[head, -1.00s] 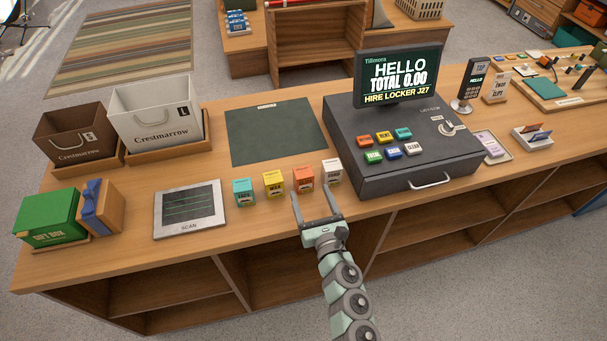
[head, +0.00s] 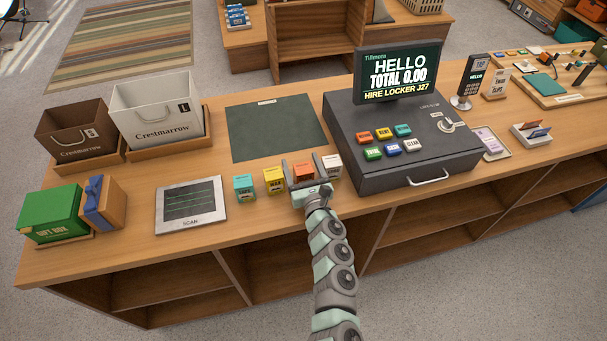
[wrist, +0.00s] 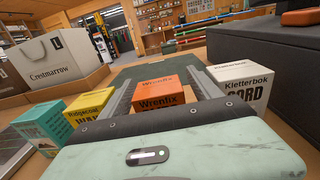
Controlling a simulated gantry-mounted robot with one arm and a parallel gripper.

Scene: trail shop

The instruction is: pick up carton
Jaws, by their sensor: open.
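Several small cartons stand in a row on the counter: a teal carton (head: 244,187), a yellow carton (head: 274,180), an orange carton (head: 302,171) and a white carton (head: 331,166). My gripper (head: 300,160) is open around the orange carton, one finger on its left and one on its right. In the wrist view the orange carton (wrist: 160,99), lettered "Wrenfix", sits between the two spread fingers, with gaps beside it. The white carton (wrist: 242,82) is just outside the right finger, the yellow carton (wrist: 88,108) outside the left. The gripper's body hides the orange carton's lower front.
A dark cash register (head: 410,150) stands to the right. A scan plate (head: 190,205) lies left of the row. A dark green mat (head: 275,125) behind the row is bare. Paper bags (head: 155,110) and a green gift box (head: 50,213) are at left.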

